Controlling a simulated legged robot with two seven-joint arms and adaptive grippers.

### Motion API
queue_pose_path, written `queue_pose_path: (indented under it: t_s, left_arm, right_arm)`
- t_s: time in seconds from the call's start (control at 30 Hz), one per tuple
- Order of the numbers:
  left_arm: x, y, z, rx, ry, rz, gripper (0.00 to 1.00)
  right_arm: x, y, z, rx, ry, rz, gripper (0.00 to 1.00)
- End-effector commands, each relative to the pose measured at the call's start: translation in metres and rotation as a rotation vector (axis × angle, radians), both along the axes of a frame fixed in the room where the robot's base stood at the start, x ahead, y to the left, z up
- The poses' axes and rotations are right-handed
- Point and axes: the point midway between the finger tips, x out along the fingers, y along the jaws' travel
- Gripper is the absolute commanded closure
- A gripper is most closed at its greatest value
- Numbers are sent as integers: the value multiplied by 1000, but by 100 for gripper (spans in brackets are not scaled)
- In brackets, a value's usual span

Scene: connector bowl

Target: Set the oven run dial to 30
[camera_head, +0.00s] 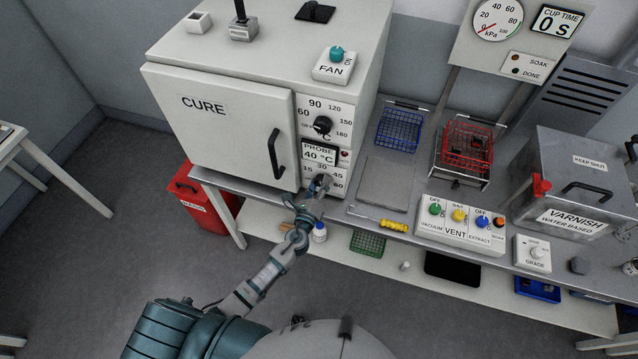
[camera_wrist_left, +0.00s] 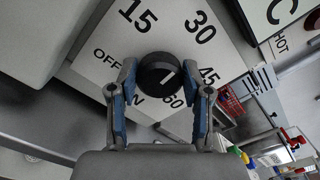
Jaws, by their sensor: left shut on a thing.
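The oven (camera_head: 225,110) stands on the bench with its CURE door closed. Its run dial (camera_wrist_left: 158,72) is a round black knob with a short white mark, on a white plate printed OFF, 15, 30, 45 and 60. The mark slants toward the upper right in the wrist view, roughly between 30 and 45; the exact reading is unclear. My right gripper is not in view.
Above the run dial are the temperature dial (camera_head: 322,125) and a PROBE display (camera_head: 319,153) reading 40 °C. The oven door handle (camera_head: 276,153) is left of the panel. A grey tray (camera_head: 383,184) and a vent switch box (camera_head: 460,225) are to the right.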

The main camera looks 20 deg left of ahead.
Motion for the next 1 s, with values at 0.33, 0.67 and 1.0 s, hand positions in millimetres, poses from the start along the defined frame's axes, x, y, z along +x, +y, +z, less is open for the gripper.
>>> queue_pose_path:
  t_s: [0.33, 0.67, 1.0]
  left_arm:
    - [-4, -3, -10, 7, 18, -7, 86]
    - [-2, -1, -6, 5, 11, -3, 26]
    - [-20, 0, -5, 5, 9, -3, 26]
  right_arm:
    - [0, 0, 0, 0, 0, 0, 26]
    - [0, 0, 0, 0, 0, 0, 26]
    - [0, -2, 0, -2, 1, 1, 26]
